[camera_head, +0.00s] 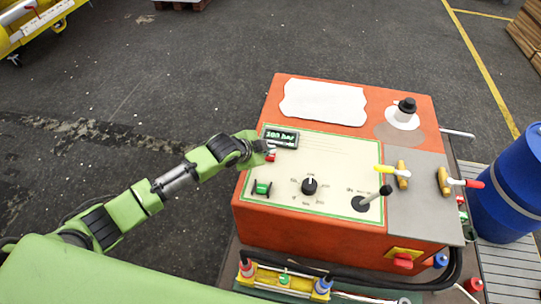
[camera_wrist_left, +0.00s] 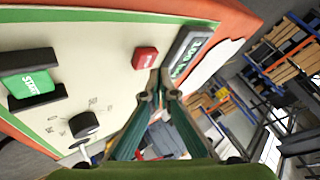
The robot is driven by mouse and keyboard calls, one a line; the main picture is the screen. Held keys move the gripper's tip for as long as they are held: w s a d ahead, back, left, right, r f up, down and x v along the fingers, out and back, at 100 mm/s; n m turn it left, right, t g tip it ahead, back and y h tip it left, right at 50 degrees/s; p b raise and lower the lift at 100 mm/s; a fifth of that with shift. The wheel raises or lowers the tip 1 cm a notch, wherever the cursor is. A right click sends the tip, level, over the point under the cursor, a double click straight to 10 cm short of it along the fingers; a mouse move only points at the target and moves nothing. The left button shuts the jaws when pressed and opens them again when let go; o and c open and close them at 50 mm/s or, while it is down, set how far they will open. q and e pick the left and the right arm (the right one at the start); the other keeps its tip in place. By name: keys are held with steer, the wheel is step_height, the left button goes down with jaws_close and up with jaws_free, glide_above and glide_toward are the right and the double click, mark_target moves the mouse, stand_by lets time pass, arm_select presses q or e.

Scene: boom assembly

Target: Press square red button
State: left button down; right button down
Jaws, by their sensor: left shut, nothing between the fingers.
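The square red button (camera_head: 271,157) sits on the cream panel of the orange control box (camera_head: 258,219), just below the green-lit display (camera_head: 281,137). In the left wrist view the red button (camera_wrist_left: 145,58) shows whole, with the display (camera_wrist_left: 188,55) to its right. My left gripper (camera_head: 270,149) is shut and empty. Its fingertips (camera_wrist_left: 160,86) appear just beside and below the button in the wrist view; I cannot tell whether they touch the panel. My right gripper is not in view.
A green START switch (camera_head: 262,188), a black knob (camera_head: 310,185) and a joystick (camera_head: 372,198) are on the same panel. Yellow and red levers (camera_head: 459,182) are at the right. A blue barrel (camera_head: 512,185) stands right of the box. Floor to the left is open.

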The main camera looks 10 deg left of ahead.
mark_target(269, 158)
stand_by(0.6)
arm_select(q)
steer(key=shift+f, duration=0.4)
steer(key=shift+s+f+b, duration=0.1)
steer(key=shift+f+b, duration=0.25)
steer(key=shift+f, duration=0.25)
stand_by(0.8)
steer(key=shift+r, duration=0.1)
steer(key=shift+r+p, duration=0.9)
steer(key=shift+p, duration=0.1)
steer(key=shift+r, duration=0.1)
step_height(269, 158, up, 5)
steer(key=p, duration=0.5)
